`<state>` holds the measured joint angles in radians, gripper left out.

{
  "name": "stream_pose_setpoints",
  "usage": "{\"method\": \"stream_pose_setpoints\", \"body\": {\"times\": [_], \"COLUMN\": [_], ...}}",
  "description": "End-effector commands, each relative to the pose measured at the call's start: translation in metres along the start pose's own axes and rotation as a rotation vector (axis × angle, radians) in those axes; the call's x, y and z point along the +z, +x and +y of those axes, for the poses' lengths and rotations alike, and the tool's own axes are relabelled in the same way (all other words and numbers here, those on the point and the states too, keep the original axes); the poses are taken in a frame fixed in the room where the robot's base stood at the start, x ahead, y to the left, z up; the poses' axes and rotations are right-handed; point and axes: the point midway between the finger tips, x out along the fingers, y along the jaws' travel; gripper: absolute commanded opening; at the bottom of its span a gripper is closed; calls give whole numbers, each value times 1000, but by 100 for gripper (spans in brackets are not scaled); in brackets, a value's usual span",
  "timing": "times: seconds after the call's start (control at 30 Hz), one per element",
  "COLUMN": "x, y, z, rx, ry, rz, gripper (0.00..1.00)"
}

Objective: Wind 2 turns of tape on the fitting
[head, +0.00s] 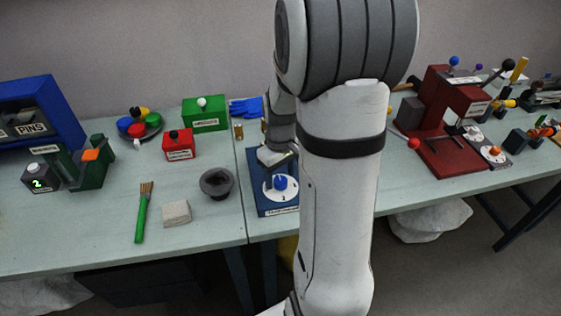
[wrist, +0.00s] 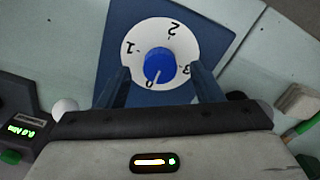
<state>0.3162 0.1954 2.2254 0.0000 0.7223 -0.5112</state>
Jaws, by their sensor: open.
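A blue base plate (head: 264,207) carries a white dial (head: 271,196) with a blue knob (head: 280,182). The wrist view shows the dial (wrist: 188,40) marked 0, 1, 2 and 3, and the knob (wrist: 160,65) with its white pointer line at 0. My gripper (wrist: 160,82) is open, with one finger on each side of the knob's near part; I cannot tell whether they touch it. In the head view my gripper (head: 277,158) is just behind and above the knob, partly hidden by my arm. I cannot make out tape or a fitting.
A grey bowl (head: 216,184), a sponge-like block (head: 176,214) and a green brush (head: 141,212) lie left of the plate. A red press (head: 440,160) stands right. My arm hides part of the table.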

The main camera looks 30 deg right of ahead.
Motion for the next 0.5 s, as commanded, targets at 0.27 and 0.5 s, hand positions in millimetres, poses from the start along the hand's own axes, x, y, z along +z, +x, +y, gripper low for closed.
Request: {"method": "stream_pose_setpoints", "body": {"times": [0.27, 0.5], "x": [0, 0], "y": [15, 14], "z": [0, 0], "rx": [1, 1], "ry": [1, 2], "rz": [1, 1], "gripper": [60, 56]}}
